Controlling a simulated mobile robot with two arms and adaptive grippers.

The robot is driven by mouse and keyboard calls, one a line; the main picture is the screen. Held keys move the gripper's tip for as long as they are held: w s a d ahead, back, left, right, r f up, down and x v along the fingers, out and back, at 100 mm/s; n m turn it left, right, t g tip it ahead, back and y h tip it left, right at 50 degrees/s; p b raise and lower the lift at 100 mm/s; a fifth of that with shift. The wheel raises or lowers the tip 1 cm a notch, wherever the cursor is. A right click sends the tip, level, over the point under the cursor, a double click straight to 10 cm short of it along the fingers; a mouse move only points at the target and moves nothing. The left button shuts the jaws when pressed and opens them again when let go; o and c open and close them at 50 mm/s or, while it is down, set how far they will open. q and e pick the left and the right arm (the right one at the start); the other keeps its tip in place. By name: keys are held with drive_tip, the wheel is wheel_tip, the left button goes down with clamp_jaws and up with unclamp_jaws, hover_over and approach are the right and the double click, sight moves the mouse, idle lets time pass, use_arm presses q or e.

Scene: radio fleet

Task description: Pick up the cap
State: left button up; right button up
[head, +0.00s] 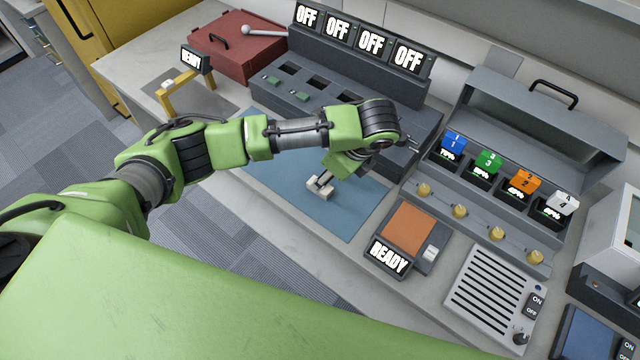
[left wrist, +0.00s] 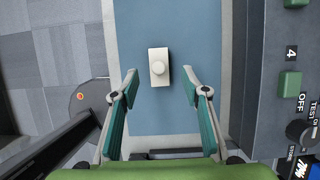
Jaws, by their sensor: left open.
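The cap appears to be the small white rectangular block with a round knob on top, lying on the blue mat (left wrist: 190,30) in the left wrist view, where the cap (left wrist: 159,54) is just beyond my fingertips. My left gripper (left wrist: 161,82) is open, its two green fingers on either side of the line to the cap, with nothing between them. In the head view the cap (head: 319,191) lies on the mat below my left gripper (head: 326,178), which partly hides it. My right gripper is not in view.
A grey console (head: 262,94) with OFF displays stands behind the mat. To the right are an open grey case (head: 545,112) with numbered coloured blocks, an orange-topped READY device (head: 408,229) and a speaker panel (head: 492,298). A red box (head: 238,45) is at back left.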

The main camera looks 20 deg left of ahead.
use_arm(q)
drive_tip(key=p+x, duration=0.1)
drive_tip(key=x, duration=0.4)
drive_tip(key=shift+s+d+f, duration=0.15)
drive_tip(key=shift+s, duration=0.05)
drive_tip(key=c, duration=0.8)
